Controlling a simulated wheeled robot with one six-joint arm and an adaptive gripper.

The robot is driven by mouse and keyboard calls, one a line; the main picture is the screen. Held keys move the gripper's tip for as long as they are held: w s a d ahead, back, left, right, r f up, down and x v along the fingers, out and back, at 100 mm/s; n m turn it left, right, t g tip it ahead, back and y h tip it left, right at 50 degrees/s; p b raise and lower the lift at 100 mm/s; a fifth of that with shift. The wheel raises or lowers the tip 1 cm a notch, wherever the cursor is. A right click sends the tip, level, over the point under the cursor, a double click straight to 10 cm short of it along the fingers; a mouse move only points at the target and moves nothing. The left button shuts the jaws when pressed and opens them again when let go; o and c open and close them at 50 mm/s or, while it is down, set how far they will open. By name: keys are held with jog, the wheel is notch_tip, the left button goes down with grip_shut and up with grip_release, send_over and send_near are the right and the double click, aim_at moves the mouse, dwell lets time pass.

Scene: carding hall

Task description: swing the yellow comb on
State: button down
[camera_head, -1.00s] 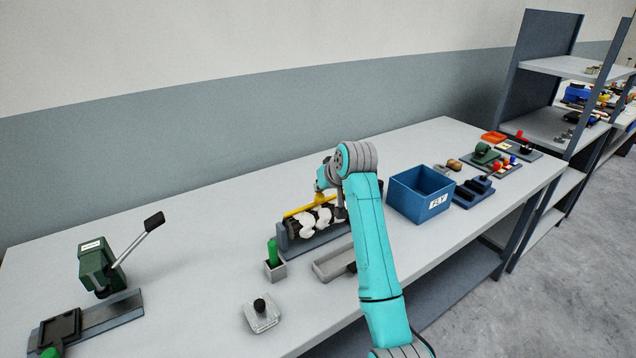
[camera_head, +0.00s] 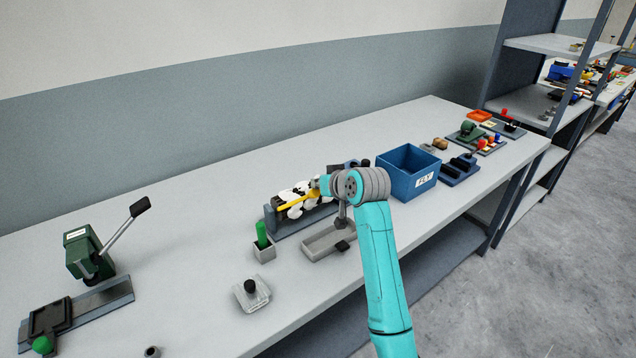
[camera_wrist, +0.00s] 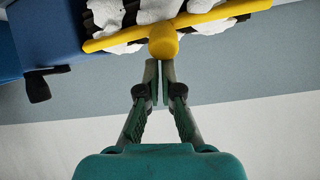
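The yellow comb (camera_head: 298,201) lies along a dark roller with tufts of white fluff (camera_head: 294,212), set in a grey-blue stand (camera_head: 271,222). In the wrist view the comb's yellow bar (camera_wrist: 215,17) crosses the top of the picture, fluff behind it, and its rounded knob (camera_wrist: 163,42) points at my fingers. My gripper (camera_wrist: 158,70) has its fingers nearly together, tips right at the knob's end. Only a thin gap shows between them, and the knob is wider than it. I cannot tell whether they touch. In the head view my wrist hides the fingertips and the roller's right end.
The blue FLY box (camera_head: 385,177) stands to the right. A green lever press (camera_head: 82,252) is far left. The table's back left is clear.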

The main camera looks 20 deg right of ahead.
jog(key=shift+s+f, duration=0.15)
jog(key=shift+f, duration=0.55)
jog(key=w+r, duration=0.1)
jog(key=r, duration=0.1)
jog(key=w+r, duration=0.1)
jog(key=r, duration=0.1)
jog(key=shift+w+d, duration=0.15)
jog(key=shift+w, duration=0.25)
jog(key=v, duration=0.9)
jog(key=shift+s, duration=0.35)
jog(key=shift+d, duration=0.1)
